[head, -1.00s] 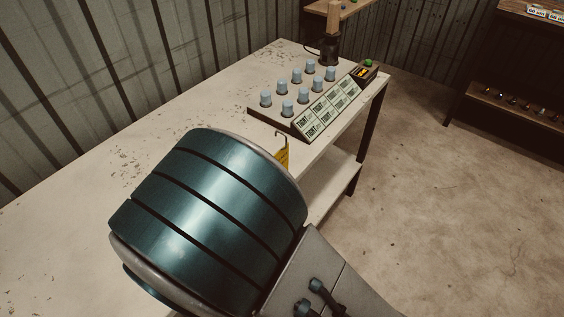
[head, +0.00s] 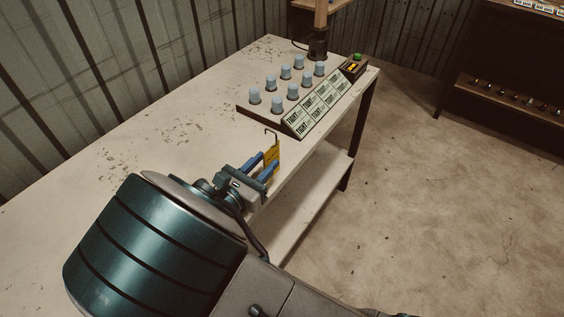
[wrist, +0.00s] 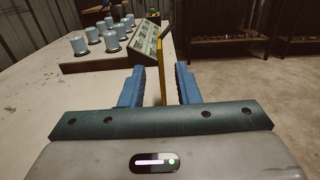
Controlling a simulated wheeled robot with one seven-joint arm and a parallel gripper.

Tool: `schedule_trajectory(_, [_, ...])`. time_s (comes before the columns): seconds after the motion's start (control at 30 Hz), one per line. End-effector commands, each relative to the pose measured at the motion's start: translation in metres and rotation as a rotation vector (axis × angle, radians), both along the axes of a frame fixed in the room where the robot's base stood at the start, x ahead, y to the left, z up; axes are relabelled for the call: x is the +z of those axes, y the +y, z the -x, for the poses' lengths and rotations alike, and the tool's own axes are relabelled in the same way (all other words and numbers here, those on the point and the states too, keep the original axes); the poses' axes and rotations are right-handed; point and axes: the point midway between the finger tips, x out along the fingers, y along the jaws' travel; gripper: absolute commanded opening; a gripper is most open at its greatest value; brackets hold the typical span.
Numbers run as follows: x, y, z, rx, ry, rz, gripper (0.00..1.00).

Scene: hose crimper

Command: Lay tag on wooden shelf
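The yellow tag (head: 272,157), with a dark hook at its top, stands upright near the front edge of the white table. In the wrist view the tag (wrist: 162,75) shows nearly edge-on, as a thin yellow strip. My gripper (head: 265,165) is open, with its blue fingers on either side of the tag. In the wrist view a gap shows between the tag and each finger of my gripper (wrist: 160,87). What holds the tag up is hidden. A wooden shelf (head: 466,86) with a row of small items is in the dark rack at the far right.
The white table (head: 190,105) carries a panel (head: 247,107) with several pale blue caps and sloped labels, and a box with a green button (head: 354,65). A dark post device (head: 318,42) stands behind. The table's lower shelf (head: 300,205) and the floor at right look clear.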

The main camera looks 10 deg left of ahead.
Motion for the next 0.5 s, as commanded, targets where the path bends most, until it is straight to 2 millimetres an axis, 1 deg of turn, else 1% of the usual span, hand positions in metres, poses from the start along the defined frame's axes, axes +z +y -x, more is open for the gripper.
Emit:
schedule_trajectory(0.2, [-0.001, -0.017, -0.030, -0.007, -0.001, 0.002, 0.29])
schedule_trajectory(0.27, [-0.001, -0.019, -0.037, -0.007, -0.001, 0.000, 0.29])
schedule_trajectory(0.37, [-0.001, -0.021, -0.042, -0.004, 0.000, 0.000, 0.29])
schedule_trajectory(0.5, [-0.001, -0.021, -0.043, -0.002, 0.000, 0.000, 0.29])
